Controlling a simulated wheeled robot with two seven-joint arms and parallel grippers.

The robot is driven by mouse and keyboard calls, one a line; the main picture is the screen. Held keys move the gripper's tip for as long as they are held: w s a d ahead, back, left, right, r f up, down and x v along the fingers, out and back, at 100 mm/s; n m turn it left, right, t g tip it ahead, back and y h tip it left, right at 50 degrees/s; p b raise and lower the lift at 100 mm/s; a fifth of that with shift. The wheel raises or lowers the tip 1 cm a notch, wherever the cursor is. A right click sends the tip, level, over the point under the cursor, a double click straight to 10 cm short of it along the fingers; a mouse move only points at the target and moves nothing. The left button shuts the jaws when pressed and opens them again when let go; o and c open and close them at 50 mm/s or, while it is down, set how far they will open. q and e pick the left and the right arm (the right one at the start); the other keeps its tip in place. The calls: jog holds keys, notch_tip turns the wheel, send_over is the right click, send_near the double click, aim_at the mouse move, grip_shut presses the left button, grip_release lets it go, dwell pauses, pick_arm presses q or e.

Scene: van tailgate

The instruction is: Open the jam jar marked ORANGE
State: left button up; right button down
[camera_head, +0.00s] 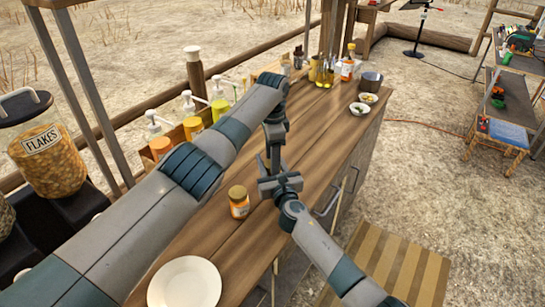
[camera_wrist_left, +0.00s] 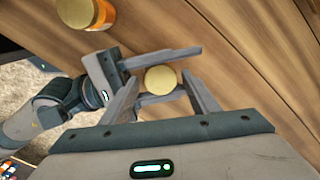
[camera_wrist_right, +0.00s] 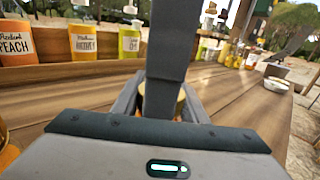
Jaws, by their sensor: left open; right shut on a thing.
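A jar with a round gold lid (camera_wrist_left: 160,80) stands between my two grippers, seen from above in the left wrist view. My right gripper (camera_head: 279,186) is shut on this jar, with a finger on each side. My left gripper (camera_head: 272,168) points down over the lid, its fingers open on either side of it; I cannot tell whether they touch it. In the right wrist view the left gripper hides most of the jar. Its label is hidden. A second gold-lidded jar with orange contents (camera_head: 239,203) stands apart on the wooden counter; its label is too small to read.
A white plate (camera_head: 185,284) lies at the counter's near end. Pump bottles, one labelled PEACH (camera_wrist_right: 15,45), line the back edge. Small bowls (camera_head: 360,108), a dark pot (camera_head: 371,82) and oil bottles (camera_head: 325,75) stand at the far end. The counter's middle right is clear.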

pick_arm(q)
jog(key=c, duration=1.1)
pick_arm(e)
jog(key=shift+f, duration=0.25)
pick_arm(q)
jog(key=shift+n, duration=1.7)
pick_arm(e)
jog(key=shift+d, duration=0.1)
pick_arm(q)
jog(key=o, duration=1.2)
